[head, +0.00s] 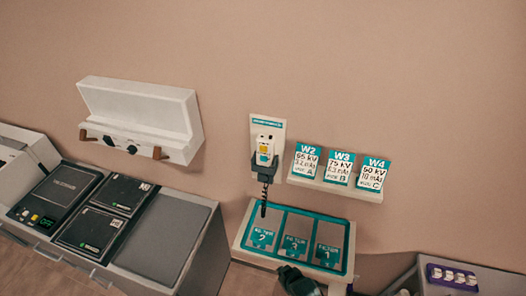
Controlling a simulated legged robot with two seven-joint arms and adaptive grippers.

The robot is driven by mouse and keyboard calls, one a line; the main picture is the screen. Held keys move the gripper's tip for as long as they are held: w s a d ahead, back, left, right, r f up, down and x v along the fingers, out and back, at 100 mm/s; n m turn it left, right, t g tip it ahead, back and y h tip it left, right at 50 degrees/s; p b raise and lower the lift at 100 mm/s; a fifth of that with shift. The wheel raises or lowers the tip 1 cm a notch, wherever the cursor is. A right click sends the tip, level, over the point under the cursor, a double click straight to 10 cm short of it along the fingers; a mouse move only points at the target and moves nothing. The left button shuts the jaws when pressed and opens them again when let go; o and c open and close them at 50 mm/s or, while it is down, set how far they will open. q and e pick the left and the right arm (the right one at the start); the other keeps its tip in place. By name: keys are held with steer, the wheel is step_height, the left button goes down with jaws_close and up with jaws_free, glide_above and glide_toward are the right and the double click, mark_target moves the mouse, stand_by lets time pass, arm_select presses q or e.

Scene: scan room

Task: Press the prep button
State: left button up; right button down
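A white hand control (265,147) with a small orange-yellow patch hangs on a wall plate (279,128) with a teal label. It sits in a dark holder (265,170), and a dark coiled cord hangs below. Its markings are too small to read, so I cannot tell which part is the prep button. My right gripper (293,278), dark, shows at the bottom edge, over the front of the teal filter tray and well below the hand control. Its fingers are too small and dark to tell open from shut. My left gripper is out of view.
A teal filter tray (239,243) with three marked slots lies below the hand control. A wall shelf (330,185) to the right holds cards W2, W3 and W4. A white wall unit (140,112) and a grey counter with dark panels (119,194) are left. A purple rack (452,277) is lower right.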

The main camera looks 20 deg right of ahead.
mark_target(264, 149)
steer(key=w+a+r+n+t+y, duration=0.1)
steer(key=w+r+t, duration=0.3)
steer(key=r, duration=0.8)
steer(key=w+a+r+n+t+y, duration=0.1)
steer(key=w+r+t, duration=0.4)
steer(key=r, duration=0.6)
steer(key=w+a+r+n+t, duration=0.2)
steer(key=w+r, duration=0.4)
steer(key=r, duration=0.6)
steer(key=a+t, duration=0.1)
steer(key=t, duration=0.1)
steer(key=shift+w+a+r+t+y, duration=0.3)
steer(key=shift+w+y, duration=0.05)
steer(key=shift+y, duration=0.05)
steer(key=w+d+b, duration=0.1)
steer(key=w+d, duration=0.4)
steer(key=w, duration=0.2)
steer(key=shift+w, duration=0.15)
steer(key=shift+w+d, duration=0.1)
steer(key=shift+w, duration=0.05)
